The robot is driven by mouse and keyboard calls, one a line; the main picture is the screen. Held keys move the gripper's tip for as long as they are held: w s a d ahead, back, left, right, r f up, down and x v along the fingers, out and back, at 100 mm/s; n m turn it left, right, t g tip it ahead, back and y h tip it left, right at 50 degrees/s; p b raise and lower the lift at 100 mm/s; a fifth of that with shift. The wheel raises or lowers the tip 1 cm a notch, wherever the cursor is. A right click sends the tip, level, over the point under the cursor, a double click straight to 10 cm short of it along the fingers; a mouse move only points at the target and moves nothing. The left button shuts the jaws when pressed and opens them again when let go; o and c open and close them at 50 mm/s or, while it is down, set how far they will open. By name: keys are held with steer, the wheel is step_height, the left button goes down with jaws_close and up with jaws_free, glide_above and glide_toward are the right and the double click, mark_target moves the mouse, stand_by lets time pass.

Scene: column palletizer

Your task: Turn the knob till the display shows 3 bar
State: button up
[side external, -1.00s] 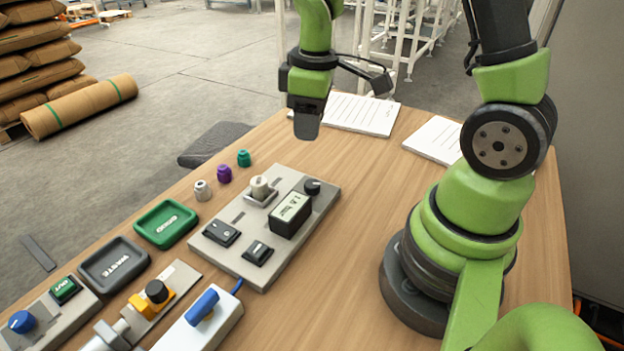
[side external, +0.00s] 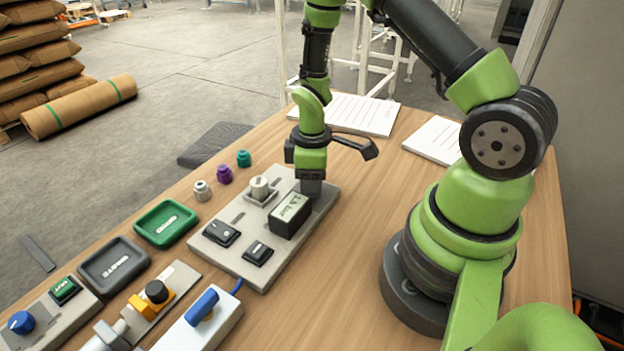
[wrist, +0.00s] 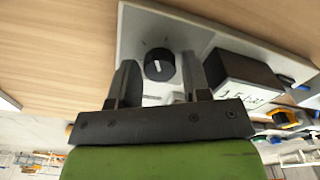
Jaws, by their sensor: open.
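The black knob (wrist: 160,65) with a white pointer line shows in the wrist view on the grey panel (side external: 232,262). In the side external view the knob is hidden behind my gripper (side external: 311,190). My gripper, also in the wrist view (wrist: 160,75), is open. Its two fingers stand on either side of the knob, with a visible gap to it on each side. The display (side external: 290,209) is a black box with a pale screen beside the knob. It also shows in the wrist view (wrist: 240,82). Its digits are too small to read surely.
The panel also carries a white knob (side external: 259,185) and two black switches (side external: 221,233) (side external: 257,252). Green (side external: 166,224) and dark grey (side external: 113,264) trays lie to the left. Small purple (side external: 224,174), teal (side external: 243,158) and silver (side external: 201,190) pieces stand behind. Table right of the panel is clear.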

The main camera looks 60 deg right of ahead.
steer(key=shift+f, duration=0.1)
steer(key=c, duration=0.7)
steer(key=shift+o, duration=0.2)
steer(key=shift+m, duration=0.3)
steer(key=m, duration=0.9)
steer(key=shift+m, duration=0.4)
steer(key=o, duration=0.7)
steer(key=shift+c, duration=0.2)
